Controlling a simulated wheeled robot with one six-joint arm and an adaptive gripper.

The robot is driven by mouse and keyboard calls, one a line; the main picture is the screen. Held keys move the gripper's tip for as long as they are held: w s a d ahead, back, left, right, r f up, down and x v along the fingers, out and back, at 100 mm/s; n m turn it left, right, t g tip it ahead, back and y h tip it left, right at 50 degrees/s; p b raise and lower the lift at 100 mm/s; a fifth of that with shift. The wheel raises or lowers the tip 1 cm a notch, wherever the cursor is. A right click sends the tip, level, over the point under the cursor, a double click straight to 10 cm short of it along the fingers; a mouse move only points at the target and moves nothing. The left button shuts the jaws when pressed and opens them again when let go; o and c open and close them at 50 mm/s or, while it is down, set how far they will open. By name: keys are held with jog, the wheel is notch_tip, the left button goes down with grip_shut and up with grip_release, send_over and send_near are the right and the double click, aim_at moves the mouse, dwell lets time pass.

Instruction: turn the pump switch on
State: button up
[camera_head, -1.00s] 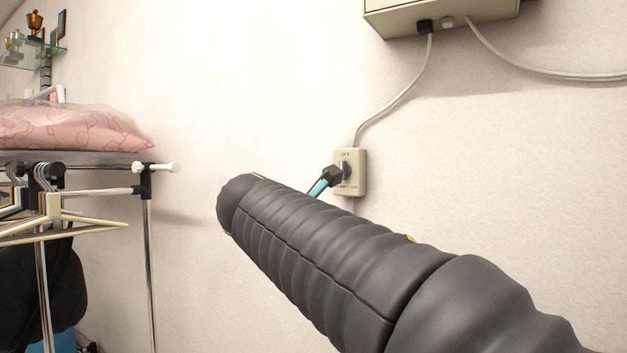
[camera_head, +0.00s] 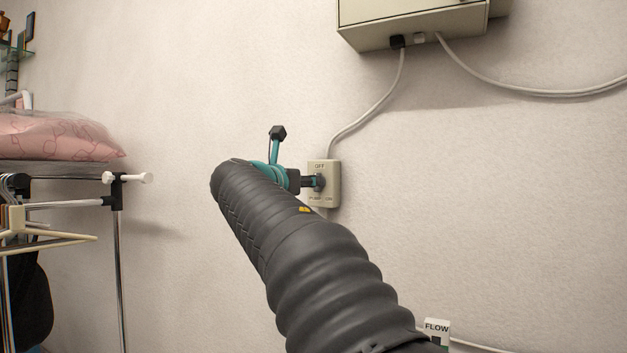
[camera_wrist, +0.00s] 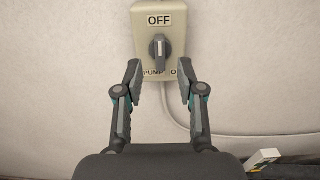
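The pump switch is a cream box on the wall, seen in the head view (camera_head: 331,186) and in the wrist view (camera_wrist: 160,52). It has an "OFF" label at the top and "PUMP" and a partly hidden "O…" label below. Its dark grey knob (camera_wrist: 158,50) stands upright, in line with "OFF". My gripper (camera_wrist: 158,82) is open, with one finger on each side below the knob. The fingers look clear of the knob in the wrist view. In the head view my gripper (camera_head: 315,184) is close to the switch front and covers part of it.
A grey control box (camera_head: 415,22) is on the wall above, with a cable running down to the switch. A "FLOW" labelled part (camera_head: 437,330) is at lower right. A rack with hangers (camera_head: 40,240) and a pink bag (camera_head: 60,136) stand at left.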

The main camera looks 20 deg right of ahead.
jog(key=shift+x, duration=2.25)
